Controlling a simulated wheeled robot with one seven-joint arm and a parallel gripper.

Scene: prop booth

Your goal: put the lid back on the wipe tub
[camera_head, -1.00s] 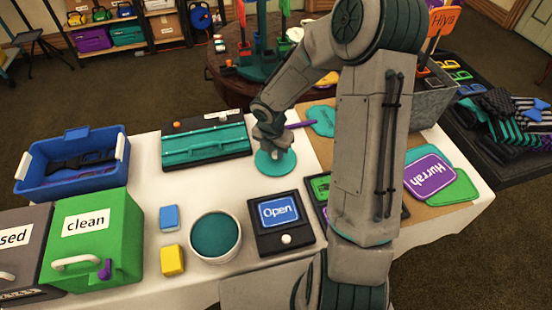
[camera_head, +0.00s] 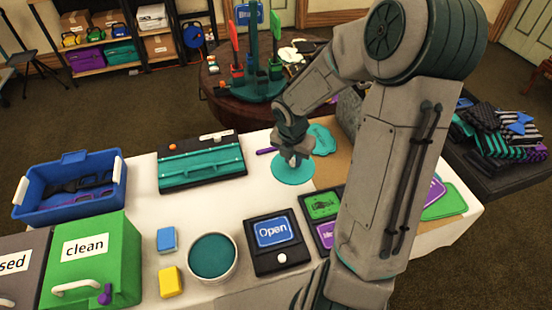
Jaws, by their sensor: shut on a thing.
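The wipe tub (camera_head: 213,285) is a round white tub standing upright on the white table, its open top showing a teal inside (camera_head: 212,256). The lid (camera_head: 290,174) is a flat teal disc, apart from the tub, behind it and to the right. My gripper (camera_head: 293,158) points down over the lid and is shut on it; the fingers hide the grasped part. The lid looks level. Whether it is clear of the table I cannot tell for sure.
A blue block (camera_head: 166,240) and a yellow block (camera_head: 171,281) sit left of the tub. A teal-and-black case (camera_head: 201,164) lies behind. White table around the tub's back side is bare.

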